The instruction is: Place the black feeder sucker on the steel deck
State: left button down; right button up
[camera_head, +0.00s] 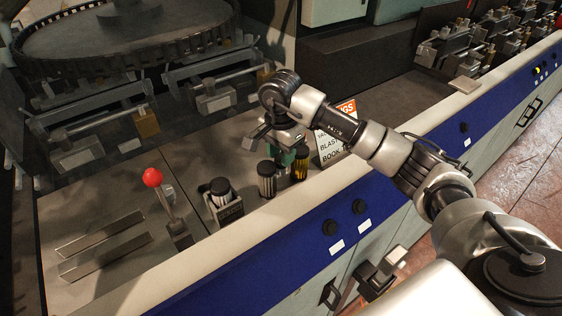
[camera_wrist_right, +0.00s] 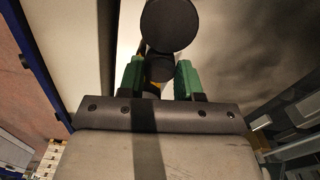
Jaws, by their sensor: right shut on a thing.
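My right gripper (camera_head: 284,157) is low over the steel deck (camera_head: 110,207), its green fingers partly hidden by the wrist. In the right wrist view the fingers (camera_wrist_right: 160,80) are closed around a small dark round piece (camera_wrist_right: 160,68), with a bit of yellow below it. A larger black disc (camera_wrist_right: 168,25) shows just beyond the fingertips. In the head view a black-capped ribbed cylinder (camera_head: 266,179) and a black-capped amber cylinder (camera_head: 300,163) stand beside the gripper. I cannot tell for certain which of them is held, or whether it touches the deck. My left gripper is out of view.
Another black-capped cylinder (camera_head: 220,188) stands in a metal holder to the left. A red-knobbed lever (camera_head: 153,178) and two flat metal strips (camera_head: 105,243) are farther left. A warning sign (camera_head: 333,143) stands right of the gripper. Bare deck lies between the strips and the lever.

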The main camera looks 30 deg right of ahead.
jog(key=shift+s+f, duration=0.1)
jog(key=shift+f, duration=0.4)
notch_tip(320, 180, down, 4)
jog(key=shift+r+p, duration=0.2)
jog(key=shift+p, duration=0.4)
jog(key=shift+f, duration=0.15)
jog(key=o, duration=1)
jog(key=shift+c, duration=0.2)
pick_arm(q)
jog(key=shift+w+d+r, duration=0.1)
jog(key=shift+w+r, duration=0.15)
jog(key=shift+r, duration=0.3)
pick_arm(e)
jog(key=shift+r, duration=0.35)
notch_tip(320, 180, up, 10)
jog(key=b, duration=0.3)
jog(key=shift+r+b, duration=0.25)
jog(key=shift+b, duration=0.05)
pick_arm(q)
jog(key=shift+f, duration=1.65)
pick_arm(e)
jog(key=shift+r, duration=0.6)
